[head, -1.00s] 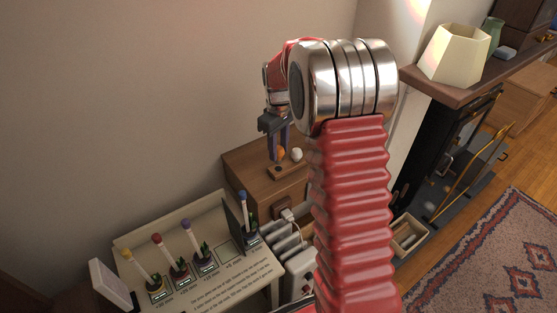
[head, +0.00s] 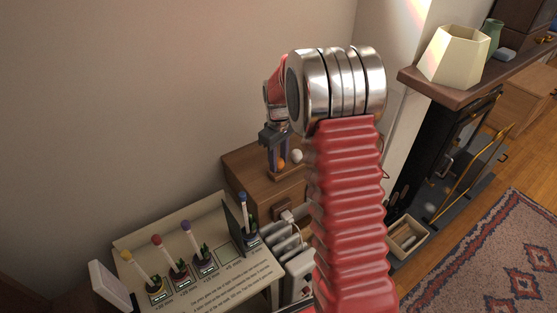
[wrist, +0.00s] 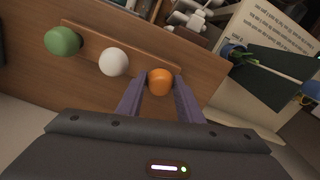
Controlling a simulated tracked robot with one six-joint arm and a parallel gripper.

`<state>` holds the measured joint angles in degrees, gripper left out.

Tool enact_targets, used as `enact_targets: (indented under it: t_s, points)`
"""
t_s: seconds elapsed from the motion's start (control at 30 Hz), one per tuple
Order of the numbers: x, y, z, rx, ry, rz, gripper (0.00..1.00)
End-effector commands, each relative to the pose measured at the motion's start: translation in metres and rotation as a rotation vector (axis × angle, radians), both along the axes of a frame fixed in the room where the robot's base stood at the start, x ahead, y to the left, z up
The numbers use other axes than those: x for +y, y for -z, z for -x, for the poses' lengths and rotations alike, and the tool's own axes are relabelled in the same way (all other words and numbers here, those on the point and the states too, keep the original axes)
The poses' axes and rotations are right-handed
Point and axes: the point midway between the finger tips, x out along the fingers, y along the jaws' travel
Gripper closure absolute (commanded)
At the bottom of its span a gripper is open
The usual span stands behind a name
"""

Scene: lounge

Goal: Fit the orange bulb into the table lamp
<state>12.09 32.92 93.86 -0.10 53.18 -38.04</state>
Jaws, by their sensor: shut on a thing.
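The orange bulb (wrist: 160,82) sits between the two fingertips of my gripper (wrist: 160,97), which is shut on it. It is at the end of a wooden holder strip (wrist: 88,38) beside a white bulb (wrist: 113,62) and a green bulb (wrist: 62,41). In the head view the orange bulb (head: 282,163) shows below my gripper (head: 282,160), with the white bulb (head: 296,156) to its right. I cannot tell whether the orange bulb still touches the holder. No table lamp is clearly recognisable; a cream shade (head: 454,56) stands on the mantel.
The holder rests on a wooden cabinet (head: 240,161). In front is a board (head: 195,240) with several potted plants and printed text. A radiator-like white object (head: 298,262) stands beside it. A stove (head: 440,150) and patterned rug (head: 505,255) are at right.

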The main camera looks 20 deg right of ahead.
Motion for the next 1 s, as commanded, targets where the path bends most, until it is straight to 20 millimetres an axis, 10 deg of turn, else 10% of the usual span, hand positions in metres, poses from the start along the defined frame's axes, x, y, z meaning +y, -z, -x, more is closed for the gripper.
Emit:
enact_targets:
  t_s: [0.17,0.2,0.43,1.0]
  points:
    - [0.000,0.002,0.000,0.000,0.000,0.000,0.92]
    - [0.000,0.002,0.000,0.000,0.000,0.000,0.64]
    - [0.000,0.002,0.000,0.000,0.000,0.000,0.48]
    - [0.000,-0.026,-0.001,-0.004,0.000,0.000,0.48]
